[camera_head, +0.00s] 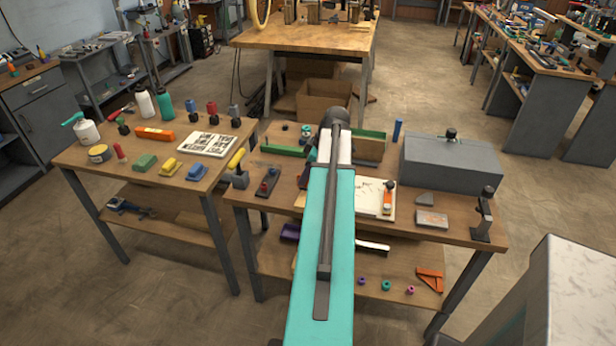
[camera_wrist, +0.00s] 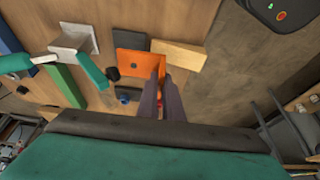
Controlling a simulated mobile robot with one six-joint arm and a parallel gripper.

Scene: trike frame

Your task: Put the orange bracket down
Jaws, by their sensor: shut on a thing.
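In the wrist view my gripper (camera_wrist: 161,76) is shut on an orange piece with a dark hole, which I take to be the orange bracket (camera_wrist: 133,62). The bracket reaches out to the left of the fingertips, over a brown wooden surface. I cannot tell whether it touches that surface. In the head view my own arm hides the gripper and the held piece. A separate orange angular part (camera_head: 430,279) lies on the lower shelf of the middle workbench (camera_head: 450,236), at its right end.
A large grey box (camera_head: 450,165) fills the bench's back right. A side table (camera_head: 222,128) to the left is crowded with tools.

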